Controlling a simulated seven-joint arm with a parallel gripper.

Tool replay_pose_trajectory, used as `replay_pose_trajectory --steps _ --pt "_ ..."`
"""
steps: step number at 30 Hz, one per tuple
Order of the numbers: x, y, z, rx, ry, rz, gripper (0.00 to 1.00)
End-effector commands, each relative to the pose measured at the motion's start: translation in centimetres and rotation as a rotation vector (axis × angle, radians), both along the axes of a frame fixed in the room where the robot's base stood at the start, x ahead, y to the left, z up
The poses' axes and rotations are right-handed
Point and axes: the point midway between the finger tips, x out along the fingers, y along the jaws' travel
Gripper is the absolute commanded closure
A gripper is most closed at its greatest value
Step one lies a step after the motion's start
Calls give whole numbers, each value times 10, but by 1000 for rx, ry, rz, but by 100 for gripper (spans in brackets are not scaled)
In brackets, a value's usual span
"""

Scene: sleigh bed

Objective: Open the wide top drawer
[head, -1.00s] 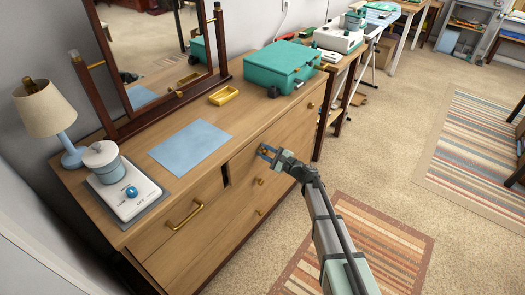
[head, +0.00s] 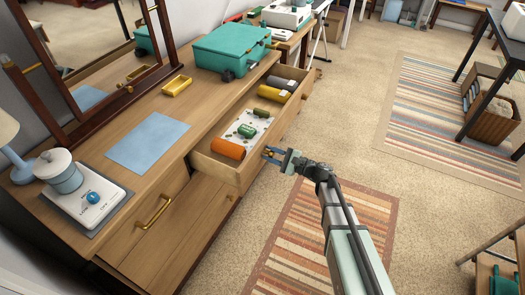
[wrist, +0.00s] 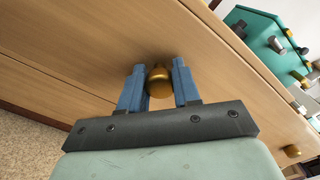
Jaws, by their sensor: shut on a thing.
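The wide top drawer (head: 240,172) of the wooden dresser stands pulled out, with its contents showing from above in the head view. Its front (wrist: 130,40) fills much of the wrist view. My gripper (head: 270,154) is at the left part of the drawer front. In the wrist view its blue fingers are on either side of a round brass knob (wrist: 158,80), shut on it. A second brass knob (wrist: 291,151) shows farther along the front. Inside lie an orange roll (head: 228,148), a white sheet with small green items, and dark and yellow rolls (head: 276,91).
On the dresser top are a teal case (head: 232,48), a yellow tray (head: 176,86), a blue sheet (head: 147,141), a mirror and a white scale-like device (head: 85,205). A narrower closed drawer with a brass handle (head: 153,211) is at left. Open floor and a striped rug (head: 330,235) lie in front.

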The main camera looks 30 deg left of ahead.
Motion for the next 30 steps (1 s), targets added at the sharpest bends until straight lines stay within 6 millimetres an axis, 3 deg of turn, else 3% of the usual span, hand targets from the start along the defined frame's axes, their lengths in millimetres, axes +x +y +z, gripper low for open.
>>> replay_pose_trajectory --steps 15,16,23,30 --pt "-3 -8 3 7 0 7 100" --pt "-3 -8 3 7 0 7 66" --pt "-2 -8 2 4 0 4 44" --pt "-1 -8 1 3 0 3 43"
